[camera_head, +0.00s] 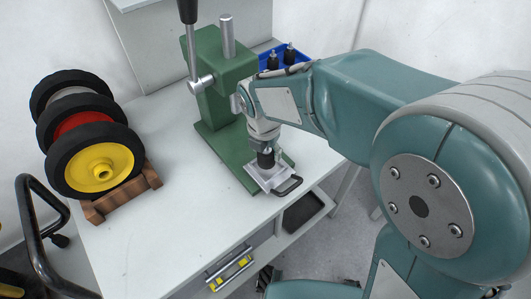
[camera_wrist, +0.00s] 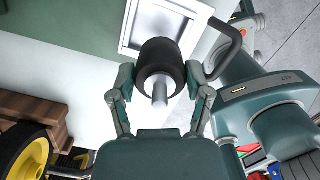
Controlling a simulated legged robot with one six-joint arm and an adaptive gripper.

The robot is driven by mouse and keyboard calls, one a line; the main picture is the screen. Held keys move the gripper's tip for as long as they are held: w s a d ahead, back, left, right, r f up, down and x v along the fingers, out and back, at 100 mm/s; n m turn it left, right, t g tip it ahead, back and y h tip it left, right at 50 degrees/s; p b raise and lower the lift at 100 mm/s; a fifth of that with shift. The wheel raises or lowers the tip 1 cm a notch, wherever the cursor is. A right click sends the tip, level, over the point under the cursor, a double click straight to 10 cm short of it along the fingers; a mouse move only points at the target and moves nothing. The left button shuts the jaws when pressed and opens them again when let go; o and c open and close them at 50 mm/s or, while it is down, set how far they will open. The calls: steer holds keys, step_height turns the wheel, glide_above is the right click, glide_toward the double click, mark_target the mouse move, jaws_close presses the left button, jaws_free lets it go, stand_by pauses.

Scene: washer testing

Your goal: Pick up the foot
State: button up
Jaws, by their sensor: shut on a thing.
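The foot (camera_wrist: 160,58) is a dark, round rubber piece with a metal stud that points toward the wrist camera. My gripper (camera_wrist: 160,76) has one finger on each side of it and is shut on it. In the head view, the foot (camera_head: 266,159) shows below my gripper (camera_head: 266,149), over a light metal plate with a black handle (camera_head: 289,186) at the base of the green press. I cannot tell whether the foot touches the plate. More dark feet (camera_head: 289,54) stand in a blue bin (camera_head: 266,60) behind the press.
The green press (camera_head: 222,75) with its lever stands close to the left of my gripper. A wooden rack (camera_head: 122,194) with wheels (camera_head: 95,168) is on the left of the white table (camera_head: 170,232). The table between rack and press is clear.

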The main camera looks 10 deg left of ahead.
steer(key=s+d+r, duration=0.3)
steer(key=s+r, duration=0.5)
steer(key=s, duration=0.4)
steer(key=shift+d+r, duration=0.15)
steer(key=shift+r, duration=0.1)
